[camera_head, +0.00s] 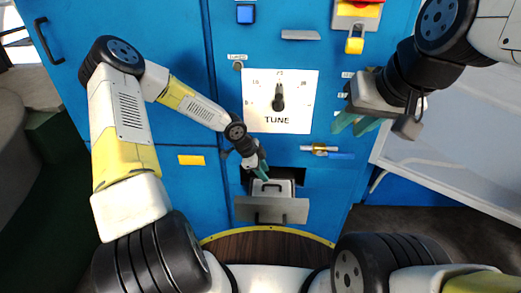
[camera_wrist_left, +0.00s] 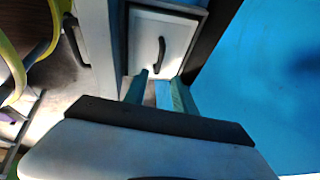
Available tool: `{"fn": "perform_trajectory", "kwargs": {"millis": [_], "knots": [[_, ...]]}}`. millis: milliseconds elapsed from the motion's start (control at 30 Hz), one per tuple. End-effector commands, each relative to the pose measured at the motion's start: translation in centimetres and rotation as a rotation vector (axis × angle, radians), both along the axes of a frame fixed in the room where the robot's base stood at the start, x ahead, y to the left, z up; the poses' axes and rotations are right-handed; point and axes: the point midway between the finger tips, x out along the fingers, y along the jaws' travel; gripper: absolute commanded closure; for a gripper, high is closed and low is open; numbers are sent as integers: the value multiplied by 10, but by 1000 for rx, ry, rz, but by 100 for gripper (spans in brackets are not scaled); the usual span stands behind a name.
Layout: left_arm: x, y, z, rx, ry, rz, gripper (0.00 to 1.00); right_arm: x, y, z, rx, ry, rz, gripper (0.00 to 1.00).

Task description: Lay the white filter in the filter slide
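The white filter (camera_head: 285,187), a white plate with a dark curved handle, lies inside the pulled-out filter slide (camera_head: 272,210) below the TUNE dial. In the left wrist view the filter (camera_wrist_left: 145,45) sits within the grey walls of the slide (camera_wrist_left: 172,10). My left gripper (camera_head: 263,171) is above the filter at the cabinet opening and partly covers it. In the left wrist view its teal fingers (camera_wrist_left: 160,82) are apart, with nothing between them, short of the handle. My right gripper (camera_head: 357,124) is open and empty, right of the dial.
The blue cabinet front carries the TUNE dial (camera_head: 279,98), a brass latch with a blue handle (camera_head: 325,151), a yellow padlock (camera_head: 355,43) and a grey ledge (camera_head: 300,35). A pale panel (camera_head: 450,150) stands at the right. A curved yellow edge (camera_head: 270,228) runs below the slide.

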Motion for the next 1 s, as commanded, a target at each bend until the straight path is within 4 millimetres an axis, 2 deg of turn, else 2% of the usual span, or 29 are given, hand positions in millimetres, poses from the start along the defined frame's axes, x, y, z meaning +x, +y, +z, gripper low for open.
{"fn": "perform_trajectory", "kwargs": {"millis": [33,200,433,567,667,767,1000], "knots": [[-1,6,11,1,-2,4,68,0,0,0,0,0,0,68],[-7,18,38,0,-1,3,68,0,0,0,0,0,0,68],[-12,26,57,13,3,7,68,0,0,0,0,0,0,68],[-21,41,75,86,28,63,68,0,0,0,0,0,0,68],[-33,62,101,175,51,166,68,0,0,0,0,0,0,68],[-49,84,137,253,65,311,68,0,0,0,0,0,0,68],[-98,119,232,295,41,714,68,0,0,0,0,0,0,68]]}}
